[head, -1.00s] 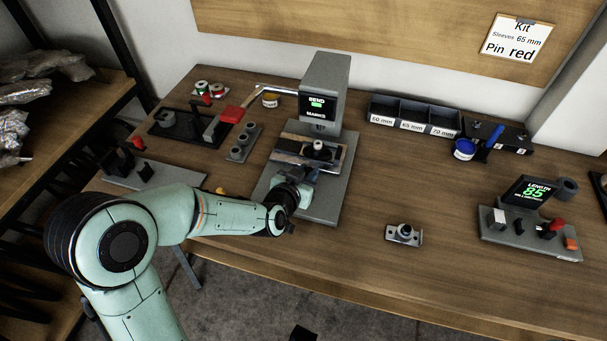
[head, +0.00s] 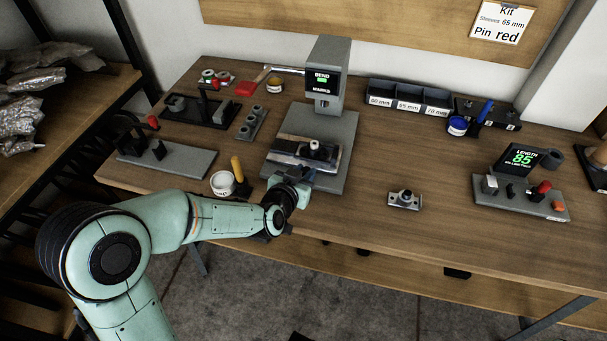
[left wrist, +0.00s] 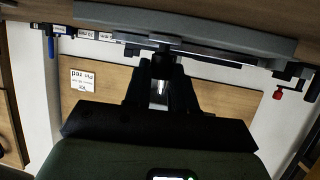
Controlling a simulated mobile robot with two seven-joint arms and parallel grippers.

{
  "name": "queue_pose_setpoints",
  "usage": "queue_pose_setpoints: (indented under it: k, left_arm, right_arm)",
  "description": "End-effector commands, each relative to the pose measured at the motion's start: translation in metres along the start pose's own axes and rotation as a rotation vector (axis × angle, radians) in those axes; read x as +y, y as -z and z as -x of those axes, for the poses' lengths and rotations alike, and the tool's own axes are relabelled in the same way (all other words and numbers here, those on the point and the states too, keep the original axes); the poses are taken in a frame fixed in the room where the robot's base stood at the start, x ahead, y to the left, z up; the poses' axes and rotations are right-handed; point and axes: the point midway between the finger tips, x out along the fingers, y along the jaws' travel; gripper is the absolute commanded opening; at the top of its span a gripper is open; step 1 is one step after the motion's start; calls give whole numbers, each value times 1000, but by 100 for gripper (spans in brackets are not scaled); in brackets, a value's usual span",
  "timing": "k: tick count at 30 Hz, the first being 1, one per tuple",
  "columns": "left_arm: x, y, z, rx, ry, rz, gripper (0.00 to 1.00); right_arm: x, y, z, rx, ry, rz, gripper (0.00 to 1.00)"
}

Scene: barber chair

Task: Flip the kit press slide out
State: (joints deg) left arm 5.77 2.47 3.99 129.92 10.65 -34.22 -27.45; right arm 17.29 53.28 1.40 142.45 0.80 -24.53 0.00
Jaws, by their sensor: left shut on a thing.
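The kit press (head: 328,75) is a grey stand with a "BEND" screen on a flat grey base plate. Its slide (head: 290,149) is a dark and metallic plate with a knob (head: 315,147) on top, lying in front of the press head over the plate. My left gripper (head: 301,188) is at the slide's front edge, shut on what looks like its handle; the wrist hides much of the grip. In the left wrist view, its dark fingers (left wrist: 162,88) close on a dark part below a grey slab (left wrist: 200,24). My right gripper is not in view.
A white tub (head: 222,184) and a yellow-handled tool (head: 238,170) stand left of the wrist. A small metal fixture (head: 405,200) and the length gauge (head: 520,190) are to the right. Sleeve bins (head: 410,97) stand behind. The table's front edge is below the wrist; bare wood lies right of the press.

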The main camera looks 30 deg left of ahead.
Motion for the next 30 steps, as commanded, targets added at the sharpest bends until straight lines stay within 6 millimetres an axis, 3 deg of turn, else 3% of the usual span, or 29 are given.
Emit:
queue_pose_setpoints:
  k: [3, 4, 6, 15, 19, 30]
  left_arm:
    - [1, -4, 1, -10, -4, 0, 0]
    - [1, -4, 1, -11, -4, 0, 28]
    - [1, -4, 1, -11, -4, 0, 51]
    - [1, -2, 1, -6, -3, 0, 51]
    - [1, -1, 10, -5, -3, 0, 51]
    - [0, 0, 88, -2, -1, 0, 51]
  right_arm:
    - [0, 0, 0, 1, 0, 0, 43]
    - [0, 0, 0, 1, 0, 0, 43]
    - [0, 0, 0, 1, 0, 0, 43]
    - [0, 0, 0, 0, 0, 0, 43]
    - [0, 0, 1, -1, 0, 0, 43]
    - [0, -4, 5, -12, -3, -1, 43]
